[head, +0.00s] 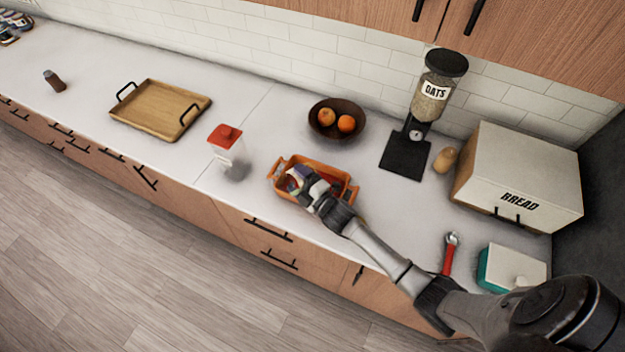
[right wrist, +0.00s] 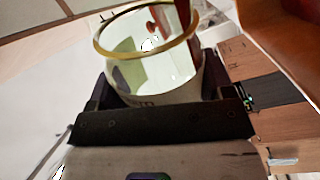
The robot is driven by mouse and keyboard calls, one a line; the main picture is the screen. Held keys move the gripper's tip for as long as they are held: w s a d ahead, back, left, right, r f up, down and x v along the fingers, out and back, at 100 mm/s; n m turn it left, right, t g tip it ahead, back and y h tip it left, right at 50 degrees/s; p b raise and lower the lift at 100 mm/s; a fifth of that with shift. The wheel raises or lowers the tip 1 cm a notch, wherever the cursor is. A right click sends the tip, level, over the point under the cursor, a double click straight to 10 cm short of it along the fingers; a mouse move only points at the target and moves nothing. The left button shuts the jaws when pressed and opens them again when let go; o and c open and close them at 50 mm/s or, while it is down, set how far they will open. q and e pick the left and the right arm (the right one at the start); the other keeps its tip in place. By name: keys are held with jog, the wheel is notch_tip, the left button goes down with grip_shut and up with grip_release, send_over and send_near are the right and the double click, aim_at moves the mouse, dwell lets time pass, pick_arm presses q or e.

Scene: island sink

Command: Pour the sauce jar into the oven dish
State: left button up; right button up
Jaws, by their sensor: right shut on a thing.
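The orange oven dish (head: 322,170) with loop handles sits on the counter near the front edge. My right gripper (head: 306,185) is over the dish's left part, shut on the sauce jar (head: 294,181). The jar looks small with a multicoloured label in the head view. In the right wrist view the jar (right wrist: 155,82) is between the fingers, its open gold-rimmed mouth showing and some red-brown inside or behind it. The arm hides much of the dish, and how far the jar tilts is unclear. My left gripper is not in view.
A red-lidded clear container (head: 228,147) stands left of the dish. A bowl of oranges (head: 322,130) is behind it. An oats dispenser (head: 408,152), bread box (head: 520,175) and red-handled tool (head: 448,257) are to the right. A wooden tray (head: 150,108) lies far left.

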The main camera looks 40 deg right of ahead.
jog(key=shift+d+r+m+p, duration=0.15)
jog(key=shift+r+m+p, duration=0.15)
jog(key=shift+m, duration=0.1)
